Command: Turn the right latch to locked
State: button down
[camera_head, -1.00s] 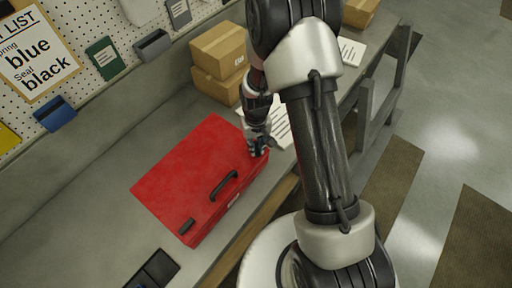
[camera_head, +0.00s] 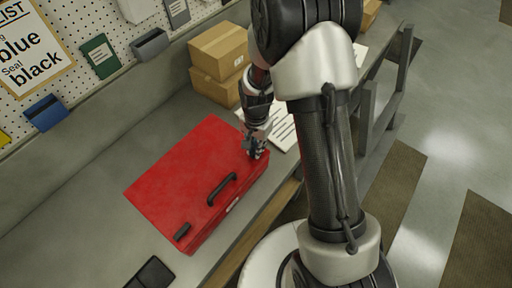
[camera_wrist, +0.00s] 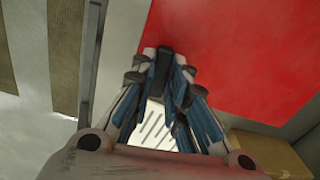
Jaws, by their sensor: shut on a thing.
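The red case (camera_head: 185,170) lies shut on the workbench, with a black handle (camera_head: 222,189) along its front edge. A dark left latch (camera_head: 182,232) sits near the case's left front corner. My gripper (camera_head: 256,149) is at the right front corner and covers the right latch in the head view. In the wrist view my gripper (camera_wrist: 163,62) is shut on the right latch at the edge of the red lid (camera_wrist: 245,60). A small dark piece shows between the fingertips. Which way the latch points cannot be told.
Cardboard boxes (camera_head: 217,55) stand behind the case, and a printed sheet (camera_head: 283,128) lies beside my gripper. A dark tray (camera_head: 150,274) lies at the lower left. A pegboard with a list (camera_head: 35,50) runs along the back. The bench top left of the case is bare.

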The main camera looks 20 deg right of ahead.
jog(key=shift+m, duration=0.5)
jog(key=c, duration=1.6)
grip_release()
notch_tip(320, 180, up, 12)
jog(key=shift+r, duration=0.1)
